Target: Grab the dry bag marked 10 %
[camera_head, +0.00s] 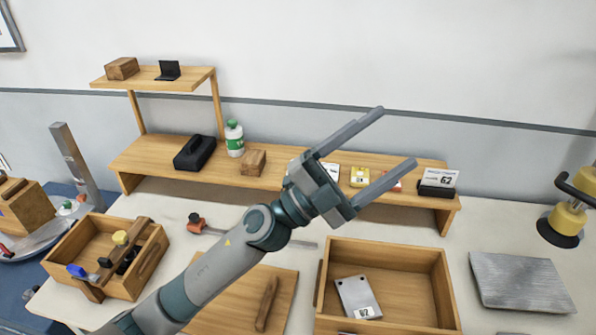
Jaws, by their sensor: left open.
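No marking that reads 10 % can be made out. Candidates are a small yellow packet (359,177) on the long wooden shelf, a white item (331,171) left of it and a red-and-white item (395,186) right of it; my left gripper partly covers this row. A white card (441,178) with dark figures, perhaps 62, stands in a black holder at the shelf's right end. A pale grey plate (356,296) with an unclear label lies in the wooden tray. My left gripper (397,136) is open and empty, its fingers pointing up and right over the shelf. My right gripper is not in view.
The long shelf (140,158) also bears a black case (195,153), a green-and-white bottle (234,139) and a wooden block (253,163). A wooden tray (440,290), a grey slab (520,281) and a tool box (152,262) stand in front.

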